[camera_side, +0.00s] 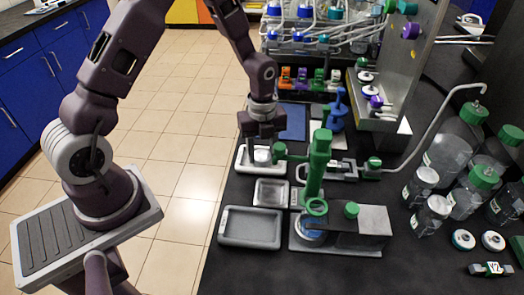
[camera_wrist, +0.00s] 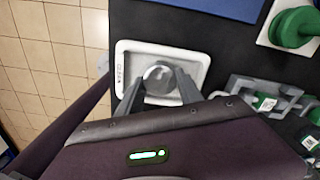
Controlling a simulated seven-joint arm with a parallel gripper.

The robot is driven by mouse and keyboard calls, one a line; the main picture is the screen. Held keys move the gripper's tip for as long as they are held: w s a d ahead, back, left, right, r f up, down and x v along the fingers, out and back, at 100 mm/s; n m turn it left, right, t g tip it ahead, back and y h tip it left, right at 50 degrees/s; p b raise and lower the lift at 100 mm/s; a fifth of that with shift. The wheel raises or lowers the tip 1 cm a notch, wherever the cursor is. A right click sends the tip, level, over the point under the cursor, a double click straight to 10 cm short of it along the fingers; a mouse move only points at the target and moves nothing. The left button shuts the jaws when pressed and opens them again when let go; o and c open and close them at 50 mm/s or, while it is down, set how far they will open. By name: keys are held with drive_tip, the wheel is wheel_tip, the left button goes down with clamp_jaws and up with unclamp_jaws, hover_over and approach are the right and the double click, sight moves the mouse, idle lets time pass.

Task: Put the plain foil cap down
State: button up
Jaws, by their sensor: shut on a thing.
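The plain foil cap (camera_wrist: 159,78) is a round silver piece between the two fingers of my gripper (camera_wrist: 158,92) in the wrist view. My gripper is shut on it. Both are over a white tray (camera_wrist: 124,58) with a small dark label on its left side. In the side view my gripper (camera_side: 260,158) points down into the white tray (camera_side: 241,163), and the cap (camera_side: 262,156) shows as a small pale shape at the fingers. I cannot tell whether the cap touches the tray floor.
A smaller metal tray (camera_side: 258,193) and a grey tray (camera_side: 249,241) lie nearer the front. A green clamp stand (camera_side: 317,165) stands close on the right, with grey fittings (camera_wrist: 265,96). A blue mat (camera_side: 292,122) lies behind. Several green-capped bottles stand at far right.

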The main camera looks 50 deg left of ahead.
sight(262, 155)
drive_tip(key=shift+f, duration=0.1)
drive_tip(key=o, duration=1.3)
drive_tip(key=shift+c, duration=0.2)
drive_tip(key=s+d+r+n+t, duration=0.1)
drive_tip(key=s+r+n, duration=0.25)
drive_tip(key=r, duration=0.75)
drive_tip(key=s+d+r+n+t, duration=0.1)
drive_tip(key=s+r+n, duration=0.25)
drive_tip(key=r, duration=0.65)
drive_tip(key=s+d+r+n+t, duration=0.1)
drive_tip(key=s+r+n, duration=0.1)
drive_tip(key=s+n, duration=0.5)
drive_tip(key=s+d+r+n+t, duration=0.1)
drive_tip(key=s+r+n+t, duration=0.1)
drive_tip(key=s+n, duration=0.5)
drive_tip(key=shift+s+d+r+n+t, duration=0.3)
drive_tip(key=shift+s+d+r+n, duration=0.1)
drive_tip(key=shift+r+n, duration=0.45)
drive_tip(key=shift+a, duration=0.1)
